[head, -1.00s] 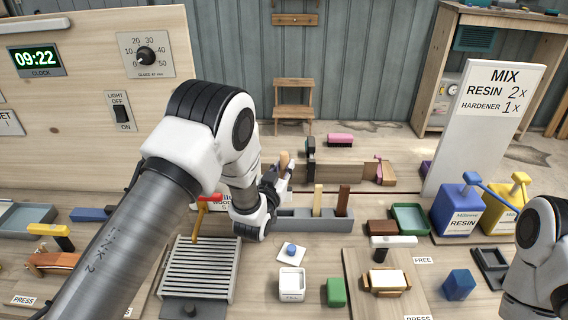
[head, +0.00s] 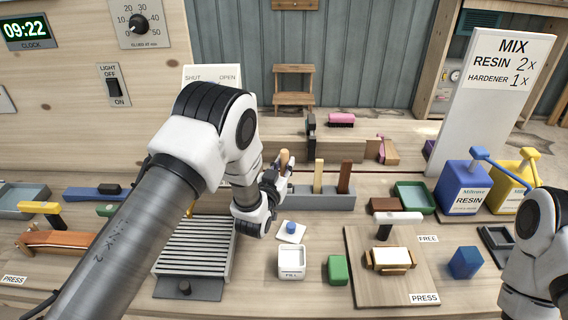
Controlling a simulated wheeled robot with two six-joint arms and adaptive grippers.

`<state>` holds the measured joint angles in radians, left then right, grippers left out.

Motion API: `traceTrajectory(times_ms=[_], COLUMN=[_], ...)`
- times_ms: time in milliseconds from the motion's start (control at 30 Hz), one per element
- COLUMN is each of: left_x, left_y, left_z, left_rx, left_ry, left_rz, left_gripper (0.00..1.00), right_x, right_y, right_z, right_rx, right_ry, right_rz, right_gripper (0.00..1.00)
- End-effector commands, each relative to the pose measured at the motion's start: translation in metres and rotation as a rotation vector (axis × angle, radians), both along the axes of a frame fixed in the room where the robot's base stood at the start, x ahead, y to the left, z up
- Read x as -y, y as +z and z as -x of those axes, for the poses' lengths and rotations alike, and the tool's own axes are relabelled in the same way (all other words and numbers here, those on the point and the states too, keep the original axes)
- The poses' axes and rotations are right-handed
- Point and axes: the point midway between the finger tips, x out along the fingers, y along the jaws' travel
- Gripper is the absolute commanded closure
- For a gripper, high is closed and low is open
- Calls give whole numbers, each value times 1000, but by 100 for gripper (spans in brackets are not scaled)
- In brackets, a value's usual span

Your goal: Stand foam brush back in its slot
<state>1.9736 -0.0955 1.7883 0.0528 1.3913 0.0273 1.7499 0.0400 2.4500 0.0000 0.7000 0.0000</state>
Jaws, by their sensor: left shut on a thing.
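My left gripper (head: 272,182) is shut on the foam brush, whose tan wooden handle (head: 284,159) sticks up above the fingers. The brush's lower end is hidden behind my gripper. The gripper is at the left end of a grey slotted holder (head: 303,202). Two other upright handles stand in that holder, a light one (head: 319,175) and a dark brown one (head: 344,177). I cannot tell whether the held brush is inside a slot. My right arm shows at the right edge, but its gripper is out of view.
A ribbed grey tray (head: 195,246) lies in front of my left arm. A white cup (head: 291,261), a green block (head: 337,270) and a board with a clamp (head: 389,288) are in front of the holder. Blue resin (head: 465,188) and yellow (head: 512,187) jugs stand right.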

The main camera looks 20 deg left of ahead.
Motion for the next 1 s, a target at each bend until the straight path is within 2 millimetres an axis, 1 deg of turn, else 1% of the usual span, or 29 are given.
traceTrajectory(times_ms=[33,433,1000], left_x=[0,0,0], left_y=[-2,-3,-14], left_z=[0,0,0], left_rx=[1,1,1], left_ry=[0,0,0], left_rz=[0,0,0], left_gripper=[100,100,100], right_x=[0,0,0], right_y=[-2,-2,-13], right_z=[0,0,0], right_rx=[0,0,0], right_ry=[0,0,0], right_rz=[0,0,0], right_gripper=[50,50,50])
